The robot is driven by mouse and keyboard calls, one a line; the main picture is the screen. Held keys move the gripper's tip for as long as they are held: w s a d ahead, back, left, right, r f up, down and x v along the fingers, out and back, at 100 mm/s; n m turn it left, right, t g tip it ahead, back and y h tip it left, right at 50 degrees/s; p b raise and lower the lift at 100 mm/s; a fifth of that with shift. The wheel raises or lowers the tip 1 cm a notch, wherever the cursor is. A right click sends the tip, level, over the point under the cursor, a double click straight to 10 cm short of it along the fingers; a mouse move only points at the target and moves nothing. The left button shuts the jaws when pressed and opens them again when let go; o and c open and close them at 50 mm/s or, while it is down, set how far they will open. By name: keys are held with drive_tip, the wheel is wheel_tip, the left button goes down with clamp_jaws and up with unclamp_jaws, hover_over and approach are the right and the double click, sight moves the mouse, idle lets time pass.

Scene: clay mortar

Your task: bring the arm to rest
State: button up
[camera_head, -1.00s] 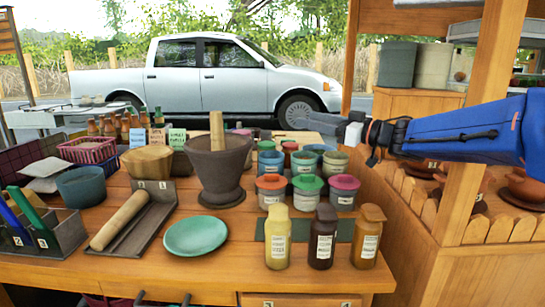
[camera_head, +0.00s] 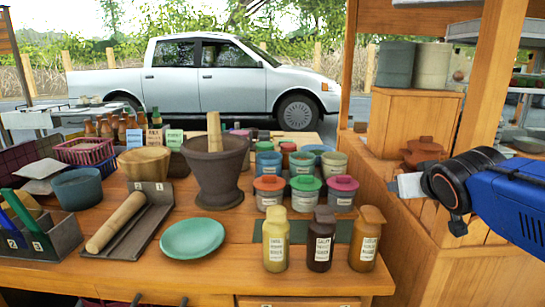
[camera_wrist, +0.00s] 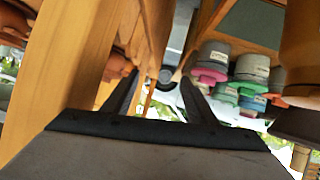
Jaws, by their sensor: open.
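My gripper (camera_wrist: 160,95) shows in the wrist view with its two dark fingers spread apart and nothing between them. In the head view my blue arm comes in from the right edge. Its black wrist end is in front of the wooden stall at the right, and the fingers are mostly hidden there. The dark clay mortar (camera_head: 218,172) stands upright on the wooden table, apart from my arm, with a wooden pestle (camera_head: 214,132) standing in it.
Several lidded jars (camera_head: 303,190) and three labelled bottles (camera_head: 320,238) stand right of the mortar. A green plate (camera_head: 192,238) lies at the front. A wooden post (camera_head: 492,90) rises close to my arm. A terracotta pot (camera_head: 422,152) sits on the stall behind my wrist.

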drive_tip(key=s+a+f+g+y, duration=0.1)
drive_tip(key=s+a+f+g, duration=0.1)
drive_tip(key=s+f, duration=0.7)
drive_tip(key=s+a+f+g+y, duration=0.1)
drive_tip(key=s+a+f+g, duration=0.2)
drive_tip(key=s+f, duration=0.6)
drive_tip(key=s+g, duration=0.2)
drive_tip(key=s, duration=0.2)
drive_tip(key=shift+s+f, duration=0.15)
drive_tip(key=shift+f, duration=0.05)
drive_tip(key=shift+a, duration=0.1)
